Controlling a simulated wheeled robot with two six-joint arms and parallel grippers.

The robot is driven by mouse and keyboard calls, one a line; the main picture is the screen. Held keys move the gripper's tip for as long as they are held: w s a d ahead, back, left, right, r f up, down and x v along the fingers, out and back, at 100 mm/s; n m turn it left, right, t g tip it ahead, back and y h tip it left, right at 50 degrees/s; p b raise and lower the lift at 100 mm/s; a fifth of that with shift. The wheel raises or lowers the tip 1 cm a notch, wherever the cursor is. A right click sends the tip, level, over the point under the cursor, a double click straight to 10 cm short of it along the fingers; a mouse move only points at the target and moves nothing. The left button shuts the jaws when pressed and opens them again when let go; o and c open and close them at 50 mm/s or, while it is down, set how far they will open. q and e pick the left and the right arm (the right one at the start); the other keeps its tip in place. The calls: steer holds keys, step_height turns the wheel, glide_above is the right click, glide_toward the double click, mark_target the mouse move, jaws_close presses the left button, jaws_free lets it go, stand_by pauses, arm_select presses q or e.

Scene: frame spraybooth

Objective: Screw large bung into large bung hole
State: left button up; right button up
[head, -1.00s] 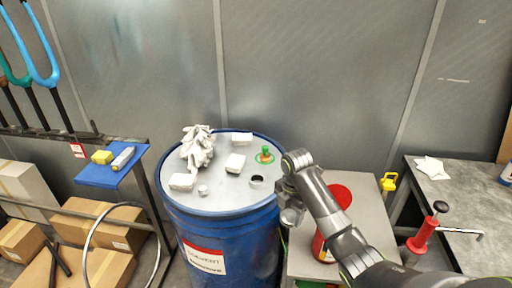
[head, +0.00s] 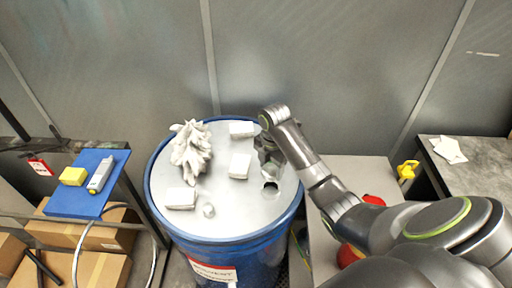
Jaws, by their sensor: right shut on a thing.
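The large bung hole (head: 270,188) is a dark round opening near the right rim of the grey top of the blue drum (head: 237,240). My right gripper (head: 269,158) is over the drum top, just behind the hole in the picture. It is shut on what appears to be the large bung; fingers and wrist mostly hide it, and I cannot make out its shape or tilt. Whether it touches the drum top is unclear. My left gripper is out of view.
White blocks (head: 181,198), a crumpled white glove (head: 190,150) and a small round cap (head: 208,210) lie on the drum top. A side table (head: 366,170) with a red container (head: 349,255) stands right. A blue shelf (head: 78,202) is left.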

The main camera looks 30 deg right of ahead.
mark_target(272, 171)
steer(key=shift+w, duration=0.35)
steer(key=shift+s+r, duration=0.1)
steer(key=shift+r, duration=0.05)
steer(key=shift+s+r, duration=0.4)
steer(key=shift+s, duration=0.45)
steer(key=shift+w+f, duration=0.25)
steer(key=shift+f, duration=0.05)
steer(key=shift+w+f+b, duration=0.15)
steer(key=shift+f+b, duration=0.3)
steer(key=shift+f, duration=0.75)
steer(key=shift+f+b, duration=0.35)
steer(key=shift+f, duration=0.75)
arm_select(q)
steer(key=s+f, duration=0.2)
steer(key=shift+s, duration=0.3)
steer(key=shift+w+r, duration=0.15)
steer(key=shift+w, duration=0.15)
arm_select(e)
steer(key=shift+r, duration=0.1)
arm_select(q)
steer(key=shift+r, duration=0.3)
